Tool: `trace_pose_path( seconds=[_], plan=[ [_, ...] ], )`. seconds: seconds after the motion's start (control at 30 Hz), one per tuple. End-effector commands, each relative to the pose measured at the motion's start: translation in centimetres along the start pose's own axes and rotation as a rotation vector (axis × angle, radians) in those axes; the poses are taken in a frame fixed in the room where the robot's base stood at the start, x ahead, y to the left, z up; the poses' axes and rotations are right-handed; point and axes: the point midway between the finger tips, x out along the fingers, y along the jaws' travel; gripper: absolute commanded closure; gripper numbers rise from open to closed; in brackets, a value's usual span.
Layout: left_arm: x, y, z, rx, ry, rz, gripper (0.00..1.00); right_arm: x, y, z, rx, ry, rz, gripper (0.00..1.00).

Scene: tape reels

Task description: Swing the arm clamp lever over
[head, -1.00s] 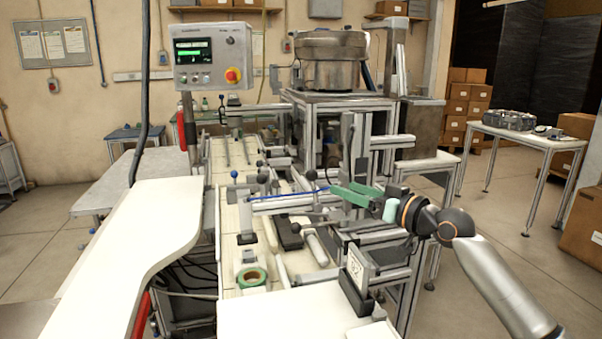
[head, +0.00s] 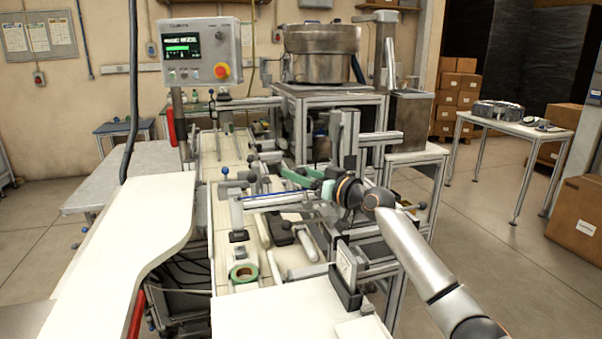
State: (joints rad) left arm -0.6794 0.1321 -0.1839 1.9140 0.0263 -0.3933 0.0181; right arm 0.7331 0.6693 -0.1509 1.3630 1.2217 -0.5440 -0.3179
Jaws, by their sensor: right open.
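My right gripper (head: 291,174) has green fingers and reaches in from the right over the middle of the machine. It is open, and I see nothing held between its fingers. Its fingertips are near the small levers with dark ball knobs (head: 252,176) on the arm assembly. I cannot tell whether they touch one. Another lever with a black ball knob (head: 286,225) sits lower, below the gripper. I cannot tell which lever is the arm clamp lever. My left gripper is not in view.
A roll of green tape (head: 243,273) lies on the machine bed at the front. A blue-knobbed post (head: 225,172) stands left of the arm assembly. A control box (head: 196,50) hangs at the back left. A white worktop (head: 128,235) borders the left side.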

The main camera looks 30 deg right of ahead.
Motion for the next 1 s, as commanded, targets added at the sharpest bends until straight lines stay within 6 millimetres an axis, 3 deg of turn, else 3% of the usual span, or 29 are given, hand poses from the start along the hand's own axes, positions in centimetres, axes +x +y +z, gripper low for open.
trace_pose_path(
  seconds=[0.27,0.87,1.0],
  plan=[
    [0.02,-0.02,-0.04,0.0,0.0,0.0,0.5,0.12,0.02,0.03,0.0,0.0,0.0,0.33],
    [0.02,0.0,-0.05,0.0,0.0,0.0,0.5,0.08,0.04,0.02,0.001,0.0,0.001,1.0],
    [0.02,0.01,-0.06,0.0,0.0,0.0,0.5,0.08,0.04,0.02,0.001,0.0,0.001,1.0]
  ],
)
